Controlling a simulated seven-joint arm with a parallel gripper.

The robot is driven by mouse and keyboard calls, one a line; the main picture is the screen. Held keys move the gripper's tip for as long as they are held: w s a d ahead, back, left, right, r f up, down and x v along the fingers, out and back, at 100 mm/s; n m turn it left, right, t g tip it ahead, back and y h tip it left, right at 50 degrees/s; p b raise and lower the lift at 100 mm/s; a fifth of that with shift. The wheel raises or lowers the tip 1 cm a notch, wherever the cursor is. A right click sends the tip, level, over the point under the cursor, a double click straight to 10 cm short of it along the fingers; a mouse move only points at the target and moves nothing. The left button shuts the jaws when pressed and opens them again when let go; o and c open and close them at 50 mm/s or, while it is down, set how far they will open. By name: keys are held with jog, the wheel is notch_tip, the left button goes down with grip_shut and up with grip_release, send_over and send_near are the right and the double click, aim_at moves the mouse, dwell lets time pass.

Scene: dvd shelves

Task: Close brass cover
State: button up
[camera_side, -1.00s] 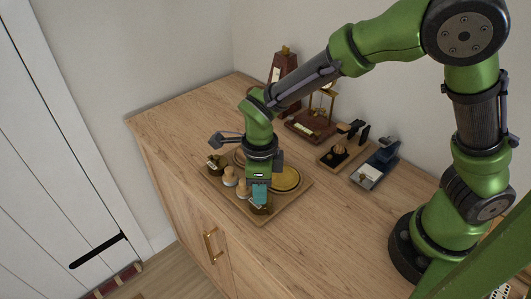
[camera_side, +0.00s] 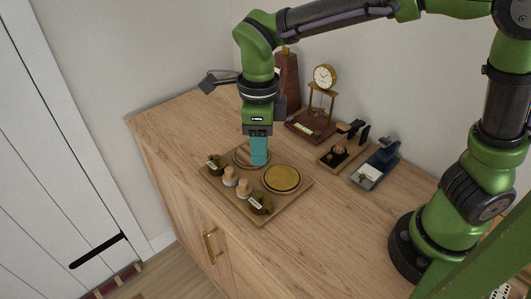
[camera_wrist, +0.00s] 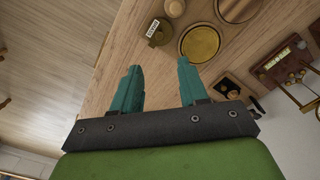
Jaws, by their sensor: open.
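A round brass disc (camera_side: 282,179) lies flat on a wooden tray (camera_side: 262,218); it also shows in the wrist view (camera_wrist: 199,43). A round wooden piece (camera_side: 240,156) is at the tray's far left, partly behind my fingers. A small labelled brass piece (camera_side: 260,204) is at the tray's front corner, and another (camera_side: 215,164) is at its left. Which of these is the brass cover I cannot tell for certain. My gripper (camera_side: 259,163) points down over the tray, left of the brass disc. In the wrist view its teal fingers (camera_wrist: 158,75) are apart and empty.
Two wooden knobs (camera_side: 236,182) stand between the labelled pieces. A clock (camera_side: 324,78), a dark red pyramid-shaped object (camera_side: 288,78), a small wooden stand (camera_side: 338,155) and a blue-grey device (camera_side: 376,168) stand behind.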

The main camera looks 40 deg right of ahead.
jog(key=shift+r, duration=2.2)
jog(key=s+d+r+n+t+y, duration=0.1)
jog(key=s+d+n+t, duration=0.2)
jog(key=n, duration=0.8)
jog(key=s+d+r+n+t+y, duration=0.1)
jog(key=s+d+n+t, duration=0.3)
jog(key=s+d+n, duration=0.3)
jog(key=d+n, duration=0.4)
jog(key=n, duration=0.1)
jog(key=shift+s, duration=0.15)
jog(key=shift+r, duration=0.1)
